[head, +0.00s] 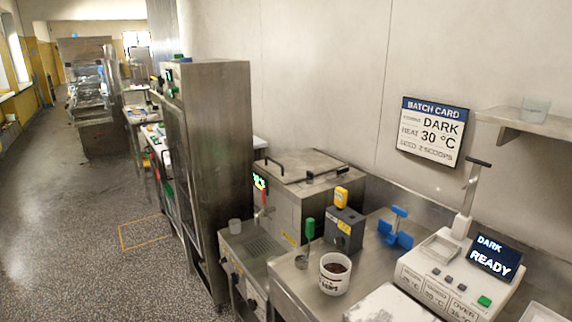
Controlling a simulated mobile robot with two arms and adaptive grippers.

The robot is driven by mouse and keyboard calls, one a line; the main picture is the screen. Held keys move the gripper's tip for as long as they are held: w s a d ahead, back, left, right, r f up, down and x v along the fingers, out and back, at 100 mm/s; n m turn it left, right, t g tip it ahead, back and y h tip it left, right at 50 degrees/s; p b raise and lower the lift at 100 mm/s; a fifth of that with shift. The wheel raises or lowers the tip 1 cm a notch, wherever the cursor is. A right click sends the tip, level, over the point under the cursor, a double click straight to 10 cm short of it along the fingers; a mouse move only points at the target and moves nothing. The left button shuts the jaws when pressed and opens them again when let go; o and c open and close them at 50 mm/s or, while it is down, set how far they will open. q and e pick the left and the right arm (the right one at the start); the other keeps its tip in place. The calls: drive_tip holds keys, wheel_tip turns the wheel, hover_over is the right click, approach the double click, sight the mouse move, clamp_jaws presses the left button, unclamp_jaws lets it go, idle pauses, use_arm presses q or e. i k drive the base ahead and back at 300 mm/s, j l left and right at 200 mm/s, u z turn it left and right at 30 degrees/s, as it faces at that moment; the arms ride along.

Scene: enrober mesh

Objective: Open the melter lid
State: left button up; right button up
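The melter (290,215) is a stainless steel box against the wall, right of the tall steel cabinet. Its flat lid (305,166) lies shut on top. A dark bar handle (275,163) stands at the lid's left side, and another dark handle (323,172) is near its front right. A small green digital display (260,182) is on the melter's left face. Neither of my grippers is in view.
A tall steel cabinet (220,150) stands left of the melter. In front are a white tub (335,273) with dark contents and a dark box (344,229) with a yellow-topped tool. A white machine (455,280) reads "DARK READY". The floor (70,220) at left is open.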

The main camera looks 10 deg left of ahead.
sight(288, 169)
drive_tip(key=u, duration=0.3)
drive_tip(key=i+j+z, duration=0.1)
drive_tip(key=z, duration=0.35)
drive_tip(key=i+j+z, duration=0.1)
drive_tip(key=z, duration=0.35)
drive_tip(key=i+j+z, duration=0.25)
drive_tip(key=j+z, duration=0.15)
drive_tip(key=j, duration=0.75)
drive_tip(key=j+z, duration=0.4)
drive_tip(key=j, duration=0.8)
